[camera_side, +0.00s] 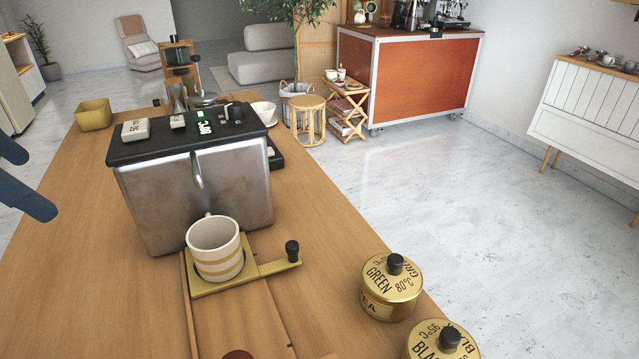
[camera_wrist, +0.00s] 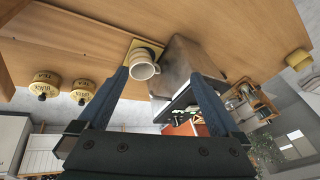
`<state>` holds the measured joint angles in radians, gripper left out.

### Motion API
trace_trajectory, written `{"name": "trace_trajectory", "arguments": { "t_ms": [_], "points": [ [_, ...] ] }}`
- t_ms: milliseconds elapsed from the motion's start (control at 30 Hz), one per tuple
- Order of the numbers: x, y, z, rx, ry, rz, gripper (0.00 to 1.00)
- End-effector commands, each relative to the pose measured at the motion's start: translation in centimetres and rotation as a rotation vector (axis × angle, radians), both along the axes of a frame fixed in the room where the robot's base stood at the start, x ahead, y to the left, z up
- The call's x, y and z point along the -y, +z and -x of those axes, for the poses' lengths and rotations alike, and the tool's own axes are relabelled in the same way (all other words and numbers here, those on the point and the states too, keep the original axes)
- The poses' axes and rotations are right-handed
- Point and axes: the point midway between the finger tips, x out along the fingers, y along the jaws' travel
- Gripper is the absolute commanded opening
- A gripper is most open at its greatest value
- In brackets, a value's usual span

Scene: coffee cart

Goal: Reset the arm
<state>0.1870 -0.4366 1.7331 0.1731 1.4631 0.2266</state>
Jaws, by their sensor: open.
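My gripper (camera_wrist: 165,95) is open and empty in the wrist view, its two blue fingers spread wide. In the side view, only blue finger parts (camera_side: 25,185) show at the left edge, above and left of the counter. A cream mug with tan stripes (camera_side: 216,250) stands upright on a brass tray (camera_side: 262,272) in front of the steel machine (camera_side: 205,195). The mug also shows in the wrist view (camera_wrist: 143,66), between the finger lines but farther away. The gripper is apart from the mug and the machine.
Brass tea tins (camera_side: 391,287) (camera_side: 440,340) stand at the counter's front right. A yellow square bowl (camera_side: 93,114) and a white cup (camera_side: 264,112) stand farther back. The wooden counter (camera_side: 75,240) is bare left of the machine.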

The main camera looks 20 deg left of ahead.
Motion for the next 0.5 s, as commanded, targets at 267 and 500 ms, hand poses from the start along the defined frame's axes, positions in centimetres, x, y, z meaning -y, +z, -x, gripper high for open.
{"name": "trace_trajectory", "arguments": {
  "t_ms": [267,500],
  "points": [
    [-0.7,-6.7,2.6,0.046,0.21,0.145,1.0],
    [0.1,-10.7,3.2,0.067,0.31,0.242,1.0]
  ]
}}
